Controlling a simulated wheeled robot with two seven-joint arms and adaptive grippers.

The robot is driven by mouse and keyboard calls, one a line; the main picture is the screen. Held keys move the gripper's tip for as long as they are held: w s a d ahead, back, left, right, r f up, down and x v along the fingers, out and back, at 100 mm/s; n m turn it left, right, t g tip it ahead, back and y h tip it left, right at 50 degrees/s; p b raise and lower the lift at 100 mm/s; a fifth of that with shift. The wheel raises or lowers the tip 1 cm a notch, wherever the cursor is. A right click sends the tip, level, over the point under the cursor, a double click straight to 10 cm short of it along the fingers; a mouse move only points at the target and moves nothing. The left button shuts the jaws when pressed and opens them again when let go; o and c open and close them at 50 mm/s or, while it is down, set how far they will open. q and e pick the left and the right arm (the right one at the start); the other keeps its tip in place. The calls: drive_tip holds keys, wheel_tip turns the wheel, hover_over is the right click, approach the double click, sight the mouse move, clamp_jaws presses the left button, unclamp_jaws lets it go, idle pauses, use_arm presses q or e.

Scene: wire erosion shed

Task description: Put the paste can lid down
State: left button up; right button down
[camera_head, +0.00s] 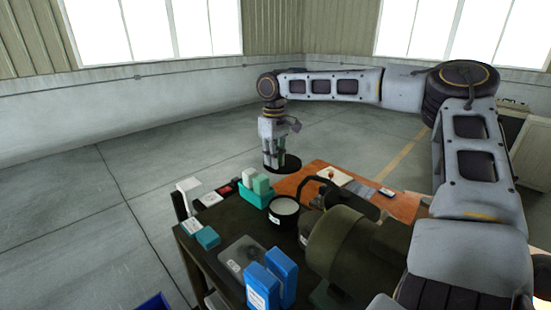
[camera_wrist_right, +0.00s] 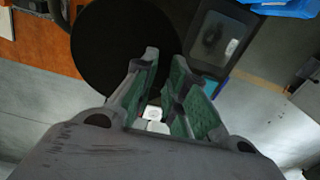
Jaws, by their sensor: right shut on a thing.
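The paste can lid (camera_head: 288,165) is a flat black disc. My right gripper (camera_head: 270,158) points down and is shut on it, holding it in the air by the far edge of the bench. In the right wrist view the lid (camera_wrist_right: 112,48) is a large dark disc just beyond the fingertips of my right gripper (camera_wrist_right: 163,62); the exact grip point is hard to make out. The paste can (camera_head: 284,207), black with a pale top surface, stands uncovered on the dark bench, nearer than the lid. My left gripper is not in view.
A teal holder with boxes (camera_head: 258,199) stands left of the can. A large olive machine part (camera_head: 340,248) is to its right. An orange board (camera_head: 403,207) lies behind.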

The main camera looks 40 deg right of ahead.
drive_tip(key=s+a+f+n, duration=0.3)
drive_tip(key=a+f+n, duration=0.1)
drive_tip(key=a, duration=0.7)
drive_tip(key=s+a+f+n, duration=0.3)
drive_tip(key=a+f+n, duration=0.2)
drive_tip(key=a, duration=0.7)
drive_tip(key=shift+a+f+n, duration=0.15)
drive_tip(key=shift+f+n, duration=0.15)
drive_tip(key=shift+f, duration=0.4)
drive_tip(key=shift+w+a, duration=0.1)
drive_tip(key=shift+a, duration=0.05)
